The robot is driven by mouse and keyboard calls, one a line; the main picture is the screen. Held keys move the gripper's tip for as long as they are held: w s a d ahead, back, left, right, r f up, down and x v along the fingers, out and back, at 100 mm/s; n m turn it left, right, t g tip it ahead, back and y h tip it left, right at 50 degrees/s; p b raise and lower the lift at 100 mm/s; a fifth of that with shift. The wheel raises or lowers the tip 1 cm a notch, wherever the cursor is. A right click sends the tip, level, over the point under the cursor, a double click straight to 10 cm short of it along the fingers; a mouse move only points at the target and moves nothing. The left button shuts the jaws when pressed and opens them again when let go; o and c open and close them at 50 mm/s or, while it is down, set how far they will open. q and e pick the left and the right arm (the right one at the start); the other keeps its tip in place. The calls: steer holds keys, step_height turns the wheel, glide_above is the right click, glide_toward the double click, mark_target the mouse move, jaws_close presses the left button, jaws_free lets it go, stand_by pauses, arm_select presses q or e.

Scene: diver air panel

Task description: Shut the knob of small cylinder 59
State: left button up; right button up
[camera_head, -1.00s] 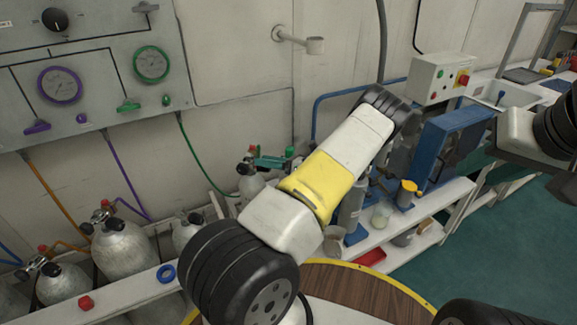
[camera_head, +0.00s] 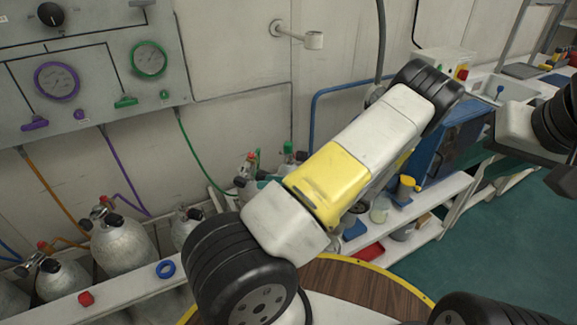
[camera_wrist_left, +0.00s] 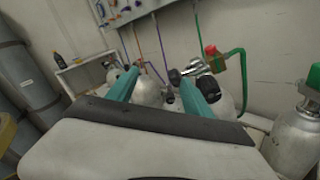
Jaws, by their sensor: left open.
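Several silver cylinders stand along the wall; their numbers are not legible, so I cannot tell which is 59. In the head view a large one (camera_head: 122,247) and a smaller one (camera_head: 188,230) stand at the left. My left gripper (camera_head: 255,185) is partly hidden behind my forearm, by cylinder tops. In the left wrist view its teal fingers (camera_wrist_left: 165,88) are apart and empty. A cylinder (camera_wrist_left: 148,92) shows between them, beyond the tips. A black knob (camera_wrist_left: 176,77) on a silver valve is beside the right finger. My right arm shows at the right edge; its jaw state is unclear.
A gauge panel (camera_head: 95,60) hangs on the wall, with coloured hoses running down. In the left wrist view another cylinder (camera_wrist_left: 293,140) stands close at the right.

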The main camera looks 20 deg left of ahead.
arm_select(q)
steer(key=n+t, duration=0.1)
steer(key=n, duration=0.3)
glide_toward(263, 176)
steer(key=a+f, duration=0.1)
steer(key=a, duration=0.1)
steer(key=w, duration=0.1)
steer(key=shift+n, duration=0.4)
steer(key=a, duration=0.7)
steer(key=shift+s+a+f, duration=0.2)
steer(key=shift+f, duration=0.15)
